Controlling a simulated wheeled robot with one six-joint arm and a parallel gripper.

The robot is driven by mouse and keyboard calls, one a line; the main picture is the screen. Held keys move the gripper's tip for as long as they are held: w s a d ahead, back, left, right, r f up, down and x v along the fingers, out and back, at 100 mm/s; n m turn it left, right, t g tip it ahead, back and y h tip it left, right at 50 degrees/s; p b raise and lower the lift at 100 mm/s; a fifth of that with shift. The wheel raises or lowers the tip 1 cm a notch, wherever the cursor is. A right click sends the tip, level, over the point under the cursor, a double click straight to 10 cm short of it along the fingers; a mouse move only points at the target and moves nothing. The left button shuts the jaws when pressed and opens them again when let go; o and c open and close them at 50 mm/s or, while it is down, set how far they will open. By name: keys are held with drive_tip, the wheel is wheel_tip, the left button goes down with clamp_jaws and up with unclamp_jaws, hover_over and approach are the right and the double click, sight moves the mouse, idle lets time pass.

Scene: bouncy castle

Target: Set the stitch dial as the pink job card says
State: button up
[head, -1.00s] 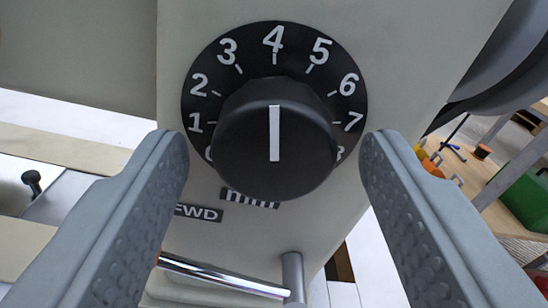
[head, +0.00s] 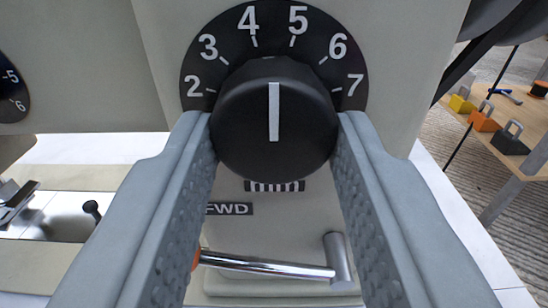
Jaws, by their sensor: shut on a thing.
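The stitch dial is a black round knob (head: 274,125) with a white pointer line, in front of a black number plate (head: 224,60) on the machine's pale body. The numbers 2 to 7 show; the rest are hidden behind the knob and jaws. The pointer stands straight up in the view, about midway between 4 and 5. My gripper (head: 274,135) is shut on the knob, one grey finger on each side. The pink job card is not in view.
A FWD label (head: 229,209) and a chrome lever (head: 265,265) with an orange end sit below the dial. Another black dial (head: 13,88) is at the far left.

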drive_tip(key=shift+m, duration=1.3)
drive_tip(key=o, duration=1)
drive_tip(key=shift+s, duration=0.1)
drive_tip(key=s, duration=1.7)
drive_tip(key=shift+s, duration=0.15)
